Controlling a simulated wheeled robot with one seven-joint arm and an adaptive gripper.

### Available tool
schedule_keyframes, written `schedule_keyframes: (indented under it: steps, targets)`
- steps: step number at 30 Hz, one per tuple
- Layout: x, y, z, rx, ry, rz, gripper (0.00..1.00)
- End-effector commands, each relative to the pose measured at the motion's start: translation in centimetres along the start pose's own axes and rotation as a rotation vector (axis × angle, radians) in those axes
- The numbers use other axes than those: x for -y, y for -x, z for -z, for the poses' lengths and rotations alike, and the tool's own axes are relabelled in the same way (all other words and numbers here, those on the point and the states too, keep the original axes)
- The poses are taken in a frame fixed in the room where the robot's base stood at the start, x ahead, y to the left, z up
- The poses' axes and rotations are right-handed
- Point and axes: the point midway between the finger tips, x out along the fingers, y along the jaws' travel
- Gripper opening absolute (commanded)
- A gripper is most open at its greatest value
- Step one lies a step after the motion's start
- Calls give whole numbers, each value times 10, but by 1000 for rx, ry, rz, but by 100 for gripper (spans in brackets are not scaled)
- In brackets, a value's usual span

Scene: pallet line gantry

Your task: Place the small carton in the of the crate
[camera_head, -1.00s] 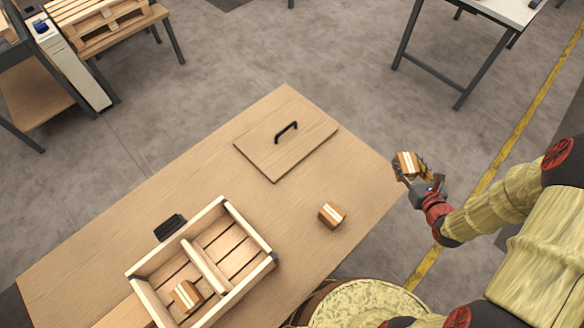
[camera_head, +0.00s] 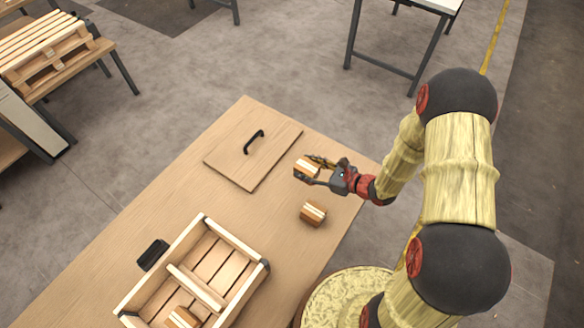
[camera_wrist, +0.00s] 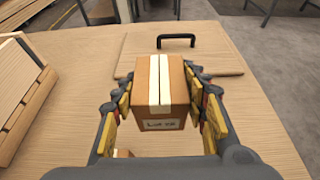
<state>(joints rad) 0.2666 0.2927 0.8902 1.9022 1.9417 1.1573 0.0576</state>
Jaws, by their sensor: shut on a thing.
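My gripper (camera_head: 318,172) is shut on a small brown carton (camera_head: 304,169) with a pale stripe. It holds the carton above the table, near the lid. In the wrist view the held carton (camera_wrist: 160,92) sits between the finger pads, with a label on its near face. The wooden crate (camera_head: 236,238) stands on the table at lower left, open at the top, with a divider across it. A second carton (camera_head: 183,318) lies in its lower compartment. The upper compartment shows an empty slatted floor. A third carton (camera_head: 313,213) stands on the table below my gripper.
A flat wooden lid (camera_head: 232,152) with a black handle lies on the table (camera_head: 140,215) at the back. A small black object (camera_head: 153,254) lies left of the crate. Bare table lies between the lid and crate.

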Motion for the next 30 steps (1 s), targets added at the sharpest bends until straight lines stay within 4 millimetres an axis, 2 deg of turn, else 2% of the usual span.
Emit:
schedule_keyframes:
  steps: [1, 4, 6, 12, 20, 27, 30]
  targets:
    - [7, -13, 3, 2, 3, -2, 8]
    - [20, -33, 5, 2, 2, -1, 8]
    - [26, -46, 15, 1, -1, -2, 8]
    - [41, -74, 33, 1, 0, 0, 8]
    - [49, -87, 40, 2, 0, 1, 8]
    - [51, -102, 71, 1, -3, 2, 8]
    - [51, -103, 72, 2, -1, 3, 8]
